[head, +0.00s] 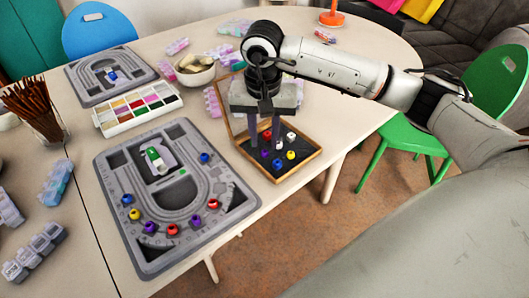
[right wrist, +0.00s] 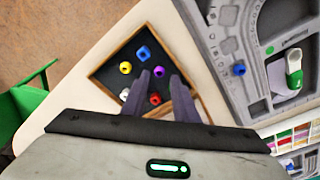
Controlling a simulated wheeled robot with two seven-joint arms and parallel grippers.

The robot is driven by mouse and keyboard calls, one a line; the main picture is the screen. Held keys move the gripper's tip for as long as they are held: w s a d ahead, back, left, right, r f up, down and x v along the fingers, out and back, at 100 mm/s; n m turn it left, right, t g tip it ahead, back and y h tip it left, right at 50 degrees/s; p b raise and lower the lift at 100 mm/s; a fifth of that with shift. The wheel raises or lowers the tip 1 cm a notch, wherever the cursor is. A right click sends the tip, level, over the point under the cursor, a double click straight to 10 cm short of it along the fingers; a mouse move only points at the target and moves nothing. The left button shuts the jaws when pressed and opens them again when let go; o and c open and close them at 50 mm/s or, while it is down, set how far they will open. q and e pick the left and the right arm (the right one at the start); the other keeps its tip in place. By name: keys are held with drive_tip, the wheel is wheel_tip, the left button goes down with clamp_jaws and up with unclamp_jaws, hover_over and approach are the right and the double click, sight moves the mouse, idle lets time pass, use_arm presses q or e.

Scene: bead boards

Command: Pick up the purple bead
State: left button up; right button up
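The purple bead (head: 265,153) lies in a small wooden tray (head: 301,169) with a dark bottom. In the right wrist view the purple bead (right wrist: 159,71) appears in the gap between the fingertips of my right gripper (right wrist: 159,75). The fingers are apart and nothing is gripped. In the head view my right gripper (head: 265,142) points down over the tray; I cannot tell exactly how high its tips are above the bead. My left gripper is not in view.
Yellow (right wrist: 125,67), blue (right wrist: 144,53), white (right wrist: 125,93) and red (right wrist: 155,98) beads lie close around it in the tray. A grey bead board (head: 112,181) with several beads, another purple one (head: 150,227) among them, stands left. A bowl (head: 195,77) stands behind.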

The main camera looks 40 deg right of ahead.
sight(265, 157)
drive_tip(key=f, duration=0.4)
drive_tip(key=shift+w+d+f, duration=0.2)
drive_tip(key=shift+w+d, duration=0.05)
drive_tip(key=shift+d, duration=0.05)
clamp_jaws()
drive_tip(key=shift+r, duration=0.15)
